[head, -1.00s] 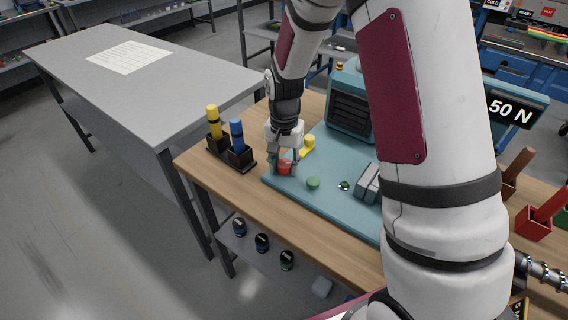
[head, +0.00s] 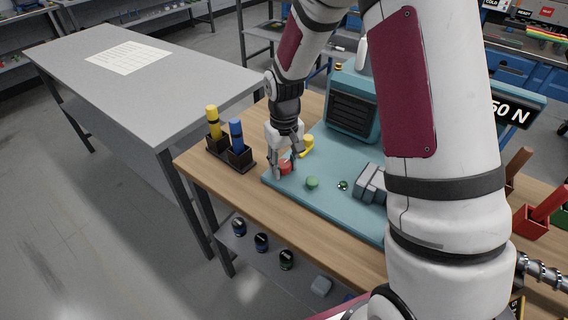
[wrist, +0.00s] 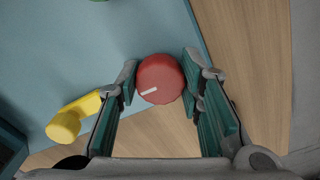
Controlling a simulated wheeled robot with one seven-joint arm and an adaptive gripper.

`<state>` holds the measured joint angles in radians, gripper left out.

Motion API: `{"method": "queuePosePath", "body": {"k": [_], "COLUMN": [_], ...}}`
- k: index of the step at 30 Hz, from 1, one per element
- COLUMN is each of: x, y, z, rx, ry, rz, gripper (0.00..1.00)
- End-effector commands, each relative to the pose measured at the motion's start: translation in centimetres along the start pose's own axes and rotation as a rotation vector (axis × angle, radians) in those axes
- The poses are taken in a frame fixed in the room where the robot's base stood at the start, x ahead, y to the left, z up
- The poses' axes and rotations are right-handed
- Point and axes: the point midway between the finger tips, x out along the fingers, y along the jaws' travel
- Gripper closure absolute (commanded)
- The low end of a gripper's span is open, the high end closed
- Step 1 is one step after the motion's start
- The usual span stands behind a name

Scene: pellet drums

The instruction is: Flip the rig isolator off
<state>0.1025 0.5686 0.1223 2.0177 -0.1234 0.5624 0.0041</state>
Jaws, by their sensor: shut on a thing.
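The rig isolator is a red rotary knob (head: 285,168) with a white pointer line, on the left end of the teal rig base (head: 328,194). In the wrist view the red knob (wrist: 161,82) sits between my two fingers, its white line nearly level and tilted slightly up to the right. My gripper (head: 283,172) is down at the knob and shut on it, one finger pad on each side; it also fills the wrist view (wrist: 160,74). The fingers partly hide the knob in the head view.
A yellow lever (head: 307,143) stands just behind the knob, left of my fingers in the wrist view (wrist: 70,120). A green button (head: 312,183) is to the right. A dark holder with yellow and blue handles (head: 236,154) stands left on the wooden bench.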

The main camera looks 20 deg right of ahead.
Motion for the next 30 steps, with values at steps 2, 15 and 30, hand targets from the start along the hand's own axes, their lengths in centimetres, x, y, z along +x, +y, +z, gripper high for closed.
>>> {"method": "queuePosePath", "body": {"k": [2,15,30], "x": [-0.05,-0.05,-0.02], "y": [0.02,0.01,0.01], "z": [-0.06,-0.06,-0.02], "rx": [-0.022,-0.057,-0.055], "ry": [0.002,0.002,0.001], "rz": [0.000,0.000,0.000], "gripper": [0.94,0.94,0.46]}}
